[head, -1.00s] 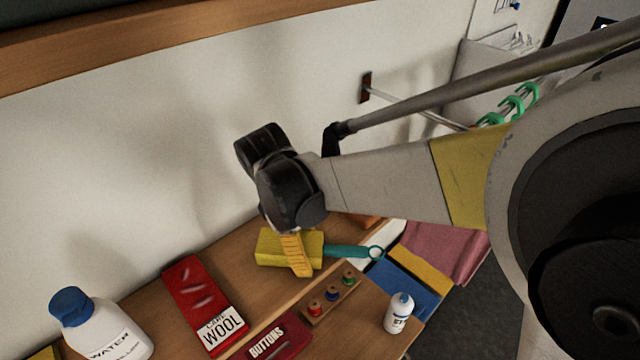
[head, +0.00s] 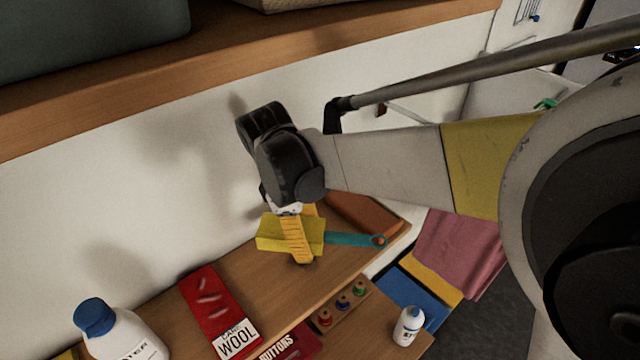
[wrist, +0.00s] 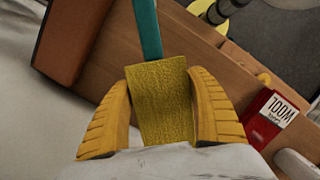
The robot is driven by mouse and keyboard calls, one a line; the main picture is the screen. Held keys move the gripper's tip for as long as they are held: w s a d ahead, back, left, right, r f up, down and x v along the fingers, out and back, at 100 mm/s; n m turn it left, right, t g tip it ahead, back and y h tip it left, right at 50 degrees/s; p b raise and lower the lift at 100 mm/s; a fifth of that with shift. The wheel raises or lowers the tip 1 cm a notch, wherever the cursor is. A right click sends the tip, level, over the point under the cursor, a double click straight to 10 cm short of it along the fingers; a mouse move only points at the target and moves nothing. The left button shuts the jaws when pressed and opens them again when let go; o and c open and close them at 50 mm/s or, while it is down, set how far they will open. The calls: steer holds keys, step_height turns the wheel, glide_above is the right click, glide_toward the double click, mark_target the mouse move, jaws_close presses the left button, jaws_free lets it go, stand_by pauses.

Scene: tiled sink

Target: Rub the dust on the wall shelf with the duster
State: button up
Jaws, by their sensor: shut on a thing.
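The duster has a yellow block head (head: 272,231) and a teal handle (head: 350,240) ending in a ring. My gripper (head: 300,236) is shut on the yellow head, above the lower wooden surface. In the wrist view, the yellow head (wrist: 162,105) sits between the two ridged yellow fingers of my gripper (wrist: 160,80), with the teal handle (wrist: 148,30) pointing away. The wall shelf (head: 225,78) is a wooden board across the top of the head view, above and apart from my gripper. I cannot make out dust on it.
A grey-green box (head: 90,35) and a pale box (head: 300,3) stand on the wall shelf. Below are a water bottle (head: 125,335), a red wool box (head: 215,305), spools (head: 342,300), a small white bottle (head: 408,326) and a brown block (head: 368,218). White wall lies between.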

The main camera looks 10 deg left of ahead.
steer(key=shift+s+d+r+p, duration=0.1)
steer(key=shift+r+p, duration=0.55)
steer(key=shift+r, duration=0.7)
